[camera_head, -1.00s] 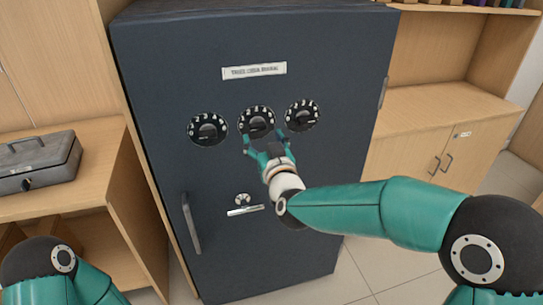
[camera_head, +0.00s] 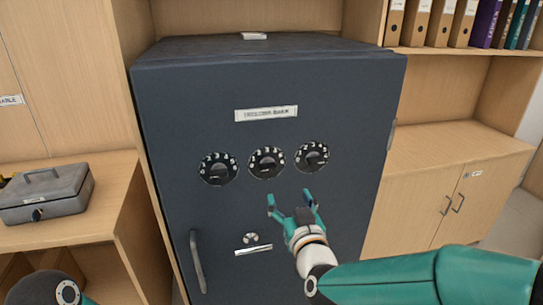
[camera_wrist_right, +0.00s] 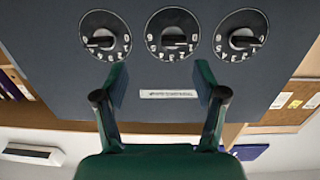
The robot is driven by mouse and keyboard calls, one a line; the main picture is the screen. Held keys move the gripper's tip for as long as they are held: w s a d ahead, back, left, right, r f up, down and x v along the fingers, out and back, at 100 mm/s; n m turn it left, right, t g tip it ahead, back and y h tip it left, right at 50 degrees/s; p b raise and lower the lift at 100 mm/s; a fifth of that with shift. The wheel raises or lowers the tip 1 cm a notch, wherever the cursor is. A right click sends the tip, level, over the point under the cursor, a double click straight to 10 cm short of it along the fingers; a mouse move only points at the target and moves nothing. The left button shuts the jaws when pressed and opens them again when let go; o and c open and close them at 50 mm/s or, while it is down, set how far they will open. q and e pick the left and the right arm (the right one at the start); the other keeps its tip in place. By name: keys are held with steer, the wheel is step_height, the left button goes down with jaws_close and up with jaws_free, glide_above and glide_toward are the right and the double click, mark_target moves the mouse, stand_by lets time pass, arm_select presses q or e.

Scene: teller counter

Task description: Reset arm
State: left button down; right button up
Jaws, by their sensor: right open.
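My right gripper (camera_head: 291,200) is open and empty in front of the dark blue safe (camera_head: 345,215). Its fingers point up at the safe door, below the middle dial. The safe has a left dial (camera_head: 218,168), a middle dial (camera_head: 266,162) and a right dial (camera_head: 312,156) in a row. In the right wrist view the open fingers (camera_wrist_right: 160,85) are spread with nothing between them, and the three dials show beyond them, the middle one (camera_wrist_right: 173,35) between the tips. My left arm shows only at the lower left corner, its gripper out of view.
A door handle (camera_head: 197,262) and a small keyhole knob (camera_head: 251,238) are on the safe door. A grey cash box (camera_head: 45,195) stands on the left wooden shelf. A wooden cabinet (camera_head: 430,200) stands at right, with binders (camera_head: 440,22) above it.

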steer(key=d+f+g+h+p, duration=0.2)
steer(key=d+f+g+p, duration=0.25)
steer(key=d+f, duration=0.55)
steer(key=s+f+m+g+p, duration=0.1)
steer(key=s+f+g+p, duration=0.15)
steer(key=f, duration=0.35)
steer(key=s+f+g+p, duration=0.1)
steer(key=s+f, duration=0.3)
steer(key=f, duration=0.3)
steer(key=s+a+f+m+g+y, duration=0.1)
steer(key=s+f+g, duration=0.2)
steer(key=s, duration=0.4)
steer(key=s+a+f+m+g+y+p, duration=0.1)
steer(key=s+a+f+g, duration=0.1)
steer(key=s, duration=0.6)
steer(key=s+a+f+m+g+y+p, duration=0.1)
steer(key=s+f+g, duration=0.2)
steer(key=s, duration=0.5)
steer(key=shift+a+f+g, duration=0.25)
steer(key=shift+f+g, duration=0.15)
steer(key=shift+f, duration=0.4)
